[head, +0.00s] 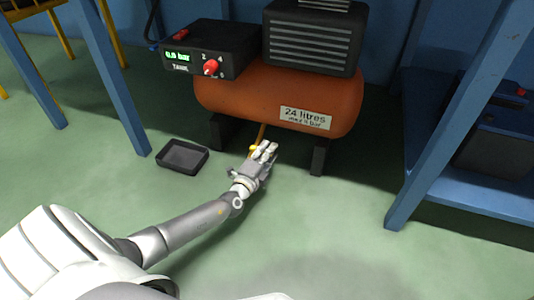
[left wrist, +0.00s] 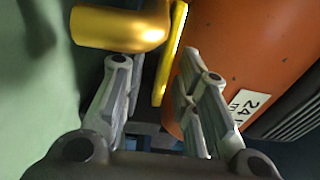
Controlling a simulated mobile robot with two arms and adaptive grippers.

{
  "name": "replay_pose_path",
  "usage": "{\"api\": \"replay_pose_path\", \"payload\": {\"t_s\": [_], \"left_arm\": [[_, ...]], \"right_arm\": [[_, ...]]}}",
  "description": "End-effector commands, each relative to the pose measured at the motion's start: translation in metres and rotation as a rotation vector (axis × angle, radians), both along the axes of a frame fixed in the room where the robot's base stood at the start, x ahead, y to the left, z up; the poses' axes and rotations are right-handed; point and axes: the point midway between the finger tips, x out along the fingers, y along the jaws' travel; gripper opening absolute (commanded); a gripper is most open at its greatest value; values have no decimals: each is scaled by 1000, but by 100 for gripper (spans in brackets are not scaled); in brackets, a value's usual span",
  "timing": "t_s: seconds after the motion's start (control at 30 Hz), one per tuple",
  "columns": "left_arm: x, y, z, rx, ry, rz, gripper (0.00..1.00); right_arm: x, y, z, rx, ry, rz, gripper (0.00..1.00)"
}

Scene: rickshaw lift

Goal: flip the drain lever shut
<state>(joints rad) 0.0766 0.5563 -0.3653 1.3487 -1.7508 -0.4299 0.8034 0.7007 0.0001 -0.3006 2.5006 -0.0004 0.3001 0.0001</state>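The orange air tank (head: 235,95), labelled "24 litres", stands on dark feet. A yellow elbow pipe (head: 253,148) sits just beside my left gripper (head: 267,151). In the left wrist view the elbow pipe (left wrist: 115,27) crosses at the upper left, and the lever (left wrist: 172,50) shows as a long narrow bar beside the tank (left wrist: 230,45). My left gripper (left wrist: 155,95) is open, its two fingers apart with nothing held between them. Whether a finger touches the lever cannot be told. My right gripper is out of view.
A black tray (head: 182,157) lies on the green floor left of the gripper. The control box (head: 215,45) reads 0.0 bar and has a red knob (head: 211,67). Blue bench legs (head: 110,80) flank the tank. Floor in front is clear.

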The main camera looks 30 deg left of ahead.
Motion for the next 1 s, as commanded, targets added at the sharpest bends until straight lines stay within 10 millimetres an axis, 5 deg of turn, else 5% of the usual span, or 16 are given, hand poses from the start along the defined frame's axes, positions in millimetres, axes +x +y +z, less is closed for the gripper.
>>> {"api": "replay_pose_path", "payload": {"t_s": [0.23,1.0], "left_arm": [[0,0,0,0,0,0,0],[-1,0,0,0,0,134,0]], "right_arm": [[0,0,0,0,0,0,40],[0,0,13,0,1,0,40]]}}
